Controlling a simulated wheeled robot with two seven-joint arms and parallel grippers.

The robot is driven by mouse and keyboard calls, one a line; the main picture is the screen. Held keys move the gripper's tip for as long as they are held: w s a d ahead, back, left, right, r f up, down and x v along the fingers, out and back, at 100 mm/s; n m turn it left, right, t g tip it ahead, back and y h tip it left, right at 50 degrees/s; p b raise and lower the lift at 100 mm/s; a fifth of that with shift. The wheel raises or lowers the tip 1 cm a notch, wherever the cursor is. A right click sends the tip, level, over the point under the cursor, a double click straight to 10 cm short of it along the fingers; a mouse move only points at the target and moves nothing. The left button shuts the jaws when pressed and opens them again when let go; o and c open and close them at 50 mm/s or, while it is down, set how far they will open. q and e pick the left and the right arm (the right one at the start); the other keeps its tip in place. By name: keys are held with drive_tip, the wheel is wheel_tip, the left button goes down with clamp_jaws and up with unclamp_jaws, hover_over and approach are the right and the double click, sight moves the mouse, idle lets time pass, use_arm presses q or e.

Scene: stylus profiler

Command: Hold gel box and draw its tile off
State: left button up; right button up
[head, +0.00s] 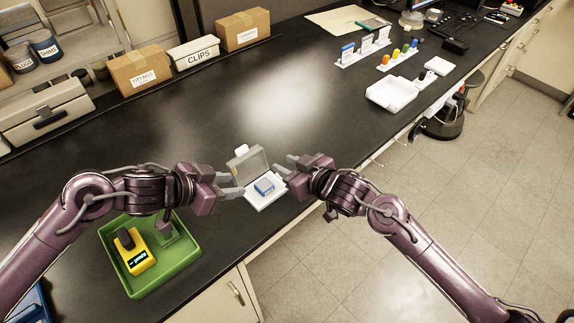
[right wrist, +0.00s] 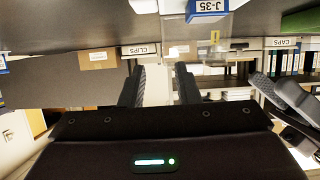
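The gel box stands open on the black bench in the head view, with a white base (head: 266,203) and a grey lid (head: 247,166) raised at the back. A blue and white tile (head: 264,187) sits in the base. Its J-35 label shows upside down at the top of the right wrist view (right wrist: 207,8). My left gripper (head: 236,184) is at the box's left side; whether its fingers grip the box wall is unclear. My right gripper (head: 284,166) is at the box's right side, its fingers apart and empty in the right wrist view (right wrist: 160,85).
A green tray (head: 188,257) with a yellow device (head: 137,258) lies front left. Cardboard boxes (head: 140,72) and a CLIPS box (head: 194,52) line the back. A white tray (head: 391,94) and small racks stand at the right edge. The middle bench is clear.

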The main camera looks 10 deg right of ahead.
sight(269, 168)
drive_tip(key=shift+a, duration=0.35)
drive_tip(key=x, duration=0.7)
drive_tip(key=shift+w+a, duration=0.1)
drive_tip(key=shift+c, duration=0.4)
clamp_jaws()
idle(1.4)
